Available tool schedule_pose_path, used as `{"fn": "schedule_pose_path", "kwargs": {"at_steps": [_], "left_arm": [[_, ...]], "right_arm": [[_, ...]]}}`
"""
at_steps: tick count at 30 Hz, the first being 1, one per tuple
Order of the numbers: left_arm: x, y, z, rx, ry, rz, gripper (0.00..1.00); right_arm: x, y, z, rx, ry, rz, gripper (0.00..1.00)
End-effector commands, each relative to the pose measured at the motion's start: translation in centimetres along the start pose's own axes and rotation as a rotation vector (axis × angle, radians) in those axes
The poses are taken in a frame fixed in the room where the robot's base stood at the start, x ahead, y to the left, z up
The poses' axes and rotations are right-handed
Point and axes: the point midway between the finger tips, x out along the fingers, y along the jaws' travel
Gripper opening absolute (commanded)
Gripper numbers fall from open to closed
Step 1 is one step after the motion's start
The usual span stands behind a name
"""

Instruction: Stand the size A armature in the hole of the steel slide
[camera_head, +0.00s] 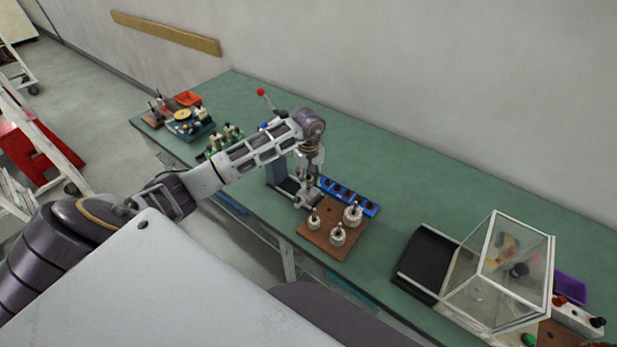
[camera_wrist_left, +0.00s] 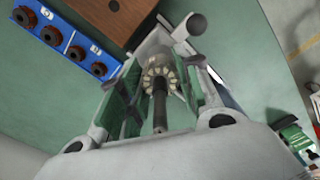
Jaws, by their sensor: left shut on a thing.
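My left gripper (camera_head: 308,178) is above the bench beside the brown board. In the left wrist view my gripper (camera_wrist_left: 155,88) is shut on an armature (camera_wrist_left: 160,78), with its dark shaft and ring of pale segments between the green finger pads. The shaft points toward the wrist camera; the armature's far end is hidden, and its size letter cannot be read. Grey metal (camera_wrist_left: 188,30) with a round bar lies just beyond the fingers; it may be the steel slide. In the head view the grey press-like fixture (camera_head: 277,174) is partly behind my gripper. The slide's hole is hidden.
Several silver parts stand on the brown board (camera_head: 322,245). A blue rack (camera_head: 362,203) with dark round parts lies behind it. Green fixtures (camera_head: 222,138) stand to the left. A clear case (camera_head: 515,265) and black mat (camera_head: 430,258) are at right. The back of the bench is clear.

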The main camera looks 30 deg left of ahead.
Motion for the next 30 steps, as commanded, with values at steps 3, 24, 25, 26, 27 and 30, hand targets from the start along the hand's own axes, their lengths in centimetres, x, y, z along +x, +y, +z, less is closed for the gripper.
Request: {"fn": "schedule_pose_path", "kwargs": {"at_steps": [3, 24, 25, 26, 27, 30], "left_arm": [[0.2, 0.0, 0.0, 0.000, 0.000, 0.000, 0.06], [1.3, 0.0, 0.0, 0.000, 0.000, 0.000, 0.06], [1.4, 0.0, 0.0, 0.000, 0.000, 0.000, 0.06], [1.4, 0.0, 0.0, 0.000, 0.000, 0.000, 0.06], [1.5, 0.0, 0.0, 0.000, 0.000, 0.000, 0.06], [1.6, 0.0, 0.0, 0.000, 0.000, 0.000, 0.06]], "right_arm": [[0.2, 0.0, 0.0, 0.000, 0.000, 0.000, 0.00], [1.1, -0.2, 0.0, 0.001, 0.001, -0.002, 0.00], [1.1, -0.3, 0.0, 0.001, 0.001, -0.003, 0.00], [1.2, -0.3, 0.0, 0.001, 0.001, -0.003, 0.00], [1.2, -0.4, 0.0, 0.001, 0.001, -0.004, 0.00], [1.4, -0.5, 0.0, 0.002, 0.001, -0.005, 0.00]]}}
